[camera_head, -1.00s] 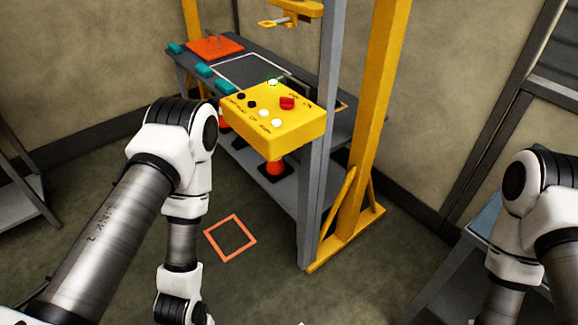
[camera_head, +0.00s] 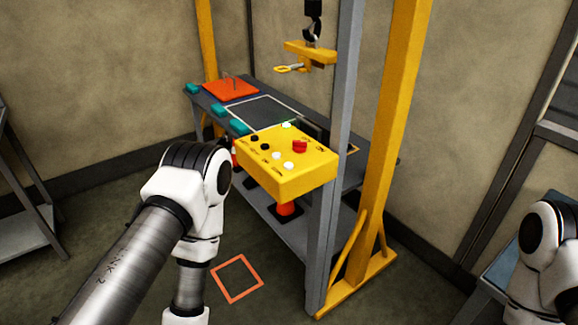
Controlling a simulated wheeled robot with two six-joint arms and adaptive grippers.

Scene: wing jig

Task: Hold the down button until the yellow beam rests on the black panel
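The yellow control box (camera_head: 287,170) is fixed at the front of the grey post. Its top carries black buttons, white buttons and a red knob (camera_head: 299,146); the labels are too small to read, so I cannot tell which button is down. The yellow beam (camera_head: 311,53) hangs from a black hook, in the air above the bench. The dark panel (camera_head: 262,111) with a pale outline lies on the bench top, below and left of the beam. Both my arms show, but neither gripper is in view.
The grey bench (camera_head: 310,226) stands behind the box, with an orange plate (camera_head: 232,89) and teal blocks (camera_head: 220,111) on it. The yellow gantry leg (camera_head: 384,130) stands to the right. An orange square (camera_head: 237,279) marks the open floor. A shelf (camera_head: 25,225) is at the left.

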